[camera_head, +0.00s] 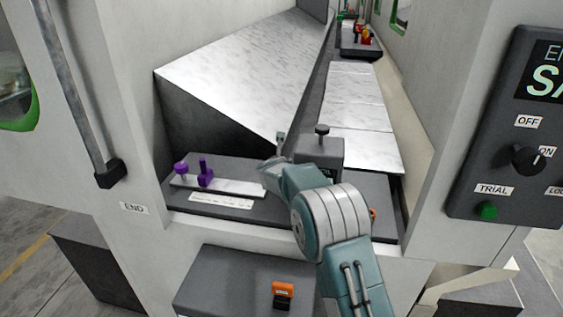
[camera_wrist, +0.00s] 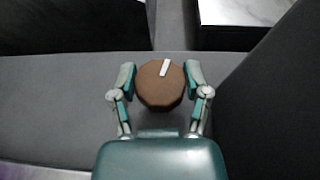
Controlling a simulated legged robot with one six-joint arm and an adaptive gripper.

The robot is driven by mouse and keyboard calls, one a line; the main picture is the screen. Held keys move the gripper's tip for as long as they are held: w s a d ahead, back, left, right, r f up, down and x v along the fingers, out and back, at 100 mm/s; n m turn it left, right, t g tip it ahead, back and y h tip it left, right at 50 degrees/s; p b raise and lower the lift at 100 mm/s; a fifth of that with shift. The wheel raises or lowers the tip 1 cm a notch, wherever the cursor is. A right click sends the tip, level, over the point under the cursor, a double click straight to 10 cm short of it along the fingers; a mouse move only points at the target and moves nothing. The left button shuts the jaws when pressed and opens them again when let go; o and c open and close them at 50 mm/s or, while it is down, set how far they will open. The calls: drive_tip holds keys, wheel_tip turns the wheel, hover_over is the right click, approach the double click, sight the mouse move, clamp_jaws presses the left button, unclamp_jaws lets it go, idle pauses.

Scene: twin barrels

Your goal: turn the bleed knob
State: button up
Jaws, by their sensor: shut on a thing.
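The bleed knob seems to be the brown, round-edged knob (camera_wrist: 158,90) with a white pointer mark, seen in the wrist view on a grey surface. The mark points up and slightly right. My gripper (camera_wrist: 160,82) has one finger on each side of the knob and is shut on it. In the head view my teal gripper (camera_head: 278,165) reaches into the machine bay beside a grey block with a dark knob on top (camera_head: 321,130). The brown knob is hidden there behind my arm.
Two purple knobs (camera_head: 204,172) stand on a light plate left of my gripper. A sloped metal sheet (camera_head: 245,75) rises behind. A control panel (camera_head: 515,130) with a dial and green button is at right. An orange switch (camera_head: 283,290) is below.

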drive_tip(key=shift+a+n+y, duration=0.1)
drive_tip(key=shift+n+y, duration=0.4)
drive_tip(key=o, duration=1.2)
drive_tip(key=shift+c, duration=0.2)
drive_tip(key=shift+a+r, duration=0.1)
drive_tip(key=shift+r, duration=4.8)
